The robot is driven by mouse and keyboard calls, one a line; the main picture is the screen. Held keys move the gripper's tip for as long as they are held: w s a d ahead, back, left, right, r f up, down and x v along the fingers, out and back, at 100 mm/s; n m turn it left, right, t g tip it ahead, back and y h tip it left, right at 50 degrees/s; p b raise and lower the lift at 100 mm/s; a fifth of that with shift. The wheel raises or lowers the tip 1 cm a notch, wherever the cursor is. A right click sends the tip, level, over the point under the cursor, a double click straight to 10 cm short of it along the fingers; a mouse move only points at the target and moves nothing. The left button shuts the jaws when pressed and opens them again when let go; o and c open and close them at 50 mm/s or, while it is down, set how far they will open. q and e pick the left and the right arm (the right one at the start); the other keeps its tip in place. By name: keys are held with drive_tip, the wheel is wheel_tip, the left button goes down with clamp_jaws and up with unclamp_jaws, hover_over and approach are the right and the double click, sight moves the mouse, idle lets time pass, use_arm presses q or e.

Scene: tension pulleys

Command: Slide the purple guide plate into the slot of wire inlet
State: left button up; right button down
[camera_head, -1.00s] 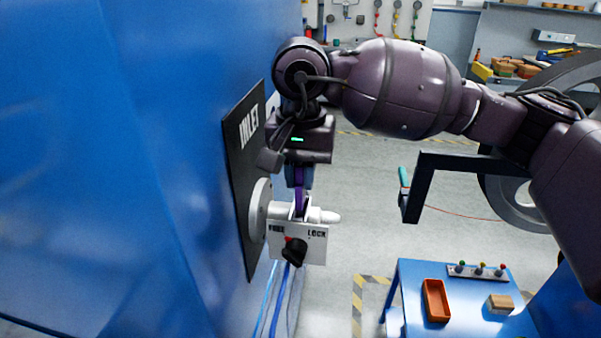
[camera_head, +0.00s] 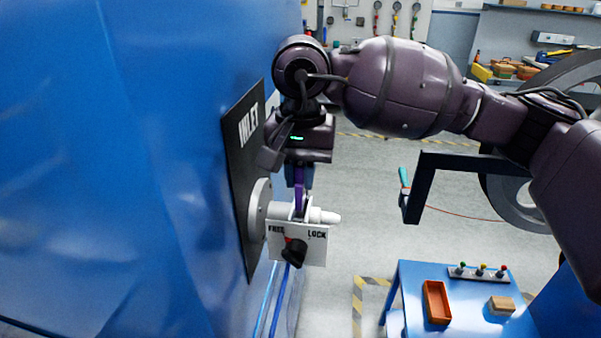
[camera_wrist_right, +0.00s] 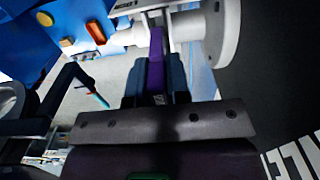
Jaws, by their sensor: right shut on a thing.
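The wire inlet is a white shaft and flange (camera_head: 261,207) on a black INLET panel (camera_head: 243,170), fixed to a blue wall. A white plate marked FREE and LOCK (camera_head: 312,249) with a black knob (camera_head: 294,252) hangs on it. My right gripper (camera_head: 299,180) points down above the shaft and is shut on the purple guide plate (camera_head: 299,197). In the right wrist view the purple plate (camera_wrist_right: 156,55) stands between the fingers, its far end at the white slot pieces. I cannot tell how deep it sits. My left gripper is not in view.
A blue table (camera_head: 405,282) with a red tray (camera_head: 436,302) and a small box (camera_head: 501,306) stands at lower right. A dark frame with a teal handle (camera_head: 403,177) is right of the inlet. Blue cables (camera_head: 272,300) hang below the inlet.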

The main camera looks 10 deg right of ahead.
use_arm(q)
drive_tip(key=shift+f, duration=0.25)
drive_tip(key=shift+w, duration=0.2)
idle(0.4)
drive_tip(key=shift+b, duration=0.35)
use_arm(e)
drive_tip(key=shift+f, duration=0.15)
